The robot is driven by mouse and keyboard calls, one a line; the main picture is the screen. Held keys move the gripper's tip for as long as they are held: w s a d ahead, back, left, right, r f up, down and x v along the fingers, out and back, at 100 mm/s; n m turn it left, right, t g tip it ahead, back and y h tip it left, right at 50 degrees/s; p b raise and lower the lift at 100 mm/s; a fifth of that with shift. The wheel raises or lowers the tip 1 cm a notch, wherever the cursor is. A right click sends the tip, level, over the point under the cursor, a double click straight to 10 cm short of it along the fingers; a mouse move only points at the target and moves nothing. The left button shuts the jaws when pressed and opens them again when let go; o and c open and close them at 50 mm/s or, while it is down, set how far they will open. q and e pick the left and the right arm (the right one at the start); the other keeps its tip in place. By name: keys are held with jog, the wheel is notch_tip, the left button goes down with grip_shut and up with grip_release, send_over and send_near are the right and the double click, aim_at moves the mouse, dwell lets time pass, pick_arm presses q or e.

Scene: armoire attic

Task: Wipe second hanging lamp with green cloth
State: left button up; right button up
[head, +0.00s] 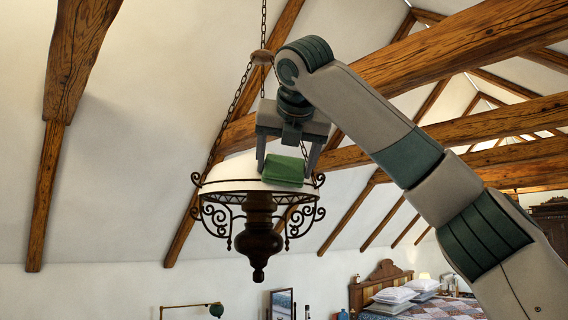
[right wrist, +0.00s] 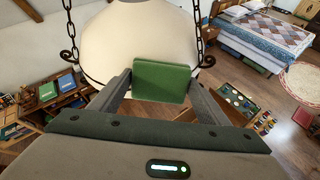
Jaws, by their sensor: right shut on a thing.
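The hanging lamp (head: 222,175) has a white dome shade, dark scrolled ironwork and a dark turned wooden body, and hangs on chains in the middle of the head view. Its shade (right wrist: 143,40) fills the upper middle of the right wrist view. The green cloth (head: 284,170) is a folded pad in front of the shade's right side. My right gripper (head: 287,165) is shut on the cloth (right wrist: 161,82), which lies between its fingers close against the shade. I cannot tell whether cloth and shade touch. My left gripper is not in view.
Another sloping beam (head: 75,60) stands at left. Below are a bed (head: 425,305), a green desk lamp (head: 216,310) and, in the right wrist view, a desk (right wrist: 60,97) with books.

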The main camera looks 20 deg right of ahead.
aim_at(269, 164)
jog(key=shift+a, duration=0.15)
jog(key=shift+w+a, duration=0.25)
jog(key=shift+a, duration=0.5)
jog(key=shift+w+a, duration=0.2)
jog(key=shift+a, duration=0.5)
jog(key=shift+w+a, duration=0.2)
jog(key=shift+a, duration=0.6)
jog(key=shift+w+a, duration=0.2)
jog(key=shift+a, duration=0.6)
jog(key=shift+s, duration=0.15)
jog(key=shift+v, duration=2.8)
jog(key=shift+s+r, duration=0.15)
jog(key=shift+r, duration=0.05)
